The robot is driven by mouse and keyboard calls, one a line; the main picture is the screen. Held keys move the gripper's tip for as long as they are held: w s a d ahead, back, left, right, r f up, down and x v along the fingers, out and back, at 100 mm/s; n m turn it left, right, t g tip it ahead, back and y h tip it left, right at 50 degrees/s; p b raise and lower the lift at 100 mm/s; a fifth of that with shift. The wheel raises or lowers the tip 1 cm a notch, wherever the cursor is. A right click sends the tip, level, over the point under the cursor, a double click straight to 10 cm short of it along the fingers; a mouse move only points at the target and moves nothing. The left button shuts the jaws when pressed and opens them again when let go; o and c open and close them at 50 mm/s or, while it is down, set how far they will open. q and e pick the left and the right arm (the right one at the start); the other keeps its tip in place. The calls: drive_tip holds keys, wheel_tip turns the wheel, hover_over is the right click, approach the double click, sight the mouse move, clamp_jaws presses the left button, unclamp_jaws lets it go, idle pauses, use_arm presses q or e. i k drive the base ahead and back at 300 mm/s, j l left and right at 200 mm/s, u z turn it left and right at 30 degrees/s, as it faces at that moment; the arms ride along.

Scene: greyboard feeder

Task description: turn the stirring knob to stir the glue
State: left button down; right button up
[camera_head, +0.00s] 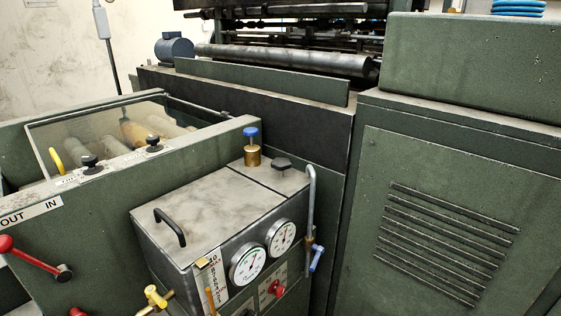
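A grey metal box (213,205) with a black lid handle (170,227) stands in front of the machine. On its top are a black lobed knob (281,163) and a blue-topped brass fitting (251,147). Its front has two round dials, a left dial (247,264) and a right dial (281,237), and a red knob (277,288) below them. Two more black knobs, one on the left (91,162) and one on the right (153,141), sit on the green ledge. No readable label tells which knob stirs. Neither of my grippers is in view.
A curved grey pipe with a blue-handled valve (317,259) runs down the box's right side. A red lever (35,258) and a yellow valve (155,297) stick out at lower left. A green louvred cabinet (455,220) stands at right.

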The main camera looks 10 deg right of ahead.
sight(282, 164)
drive_tip(key=i+l+u, duration=0.15)
drive_tip(key=l+u, duration=0.85)
drive_tip(key=l, duration=0.2)
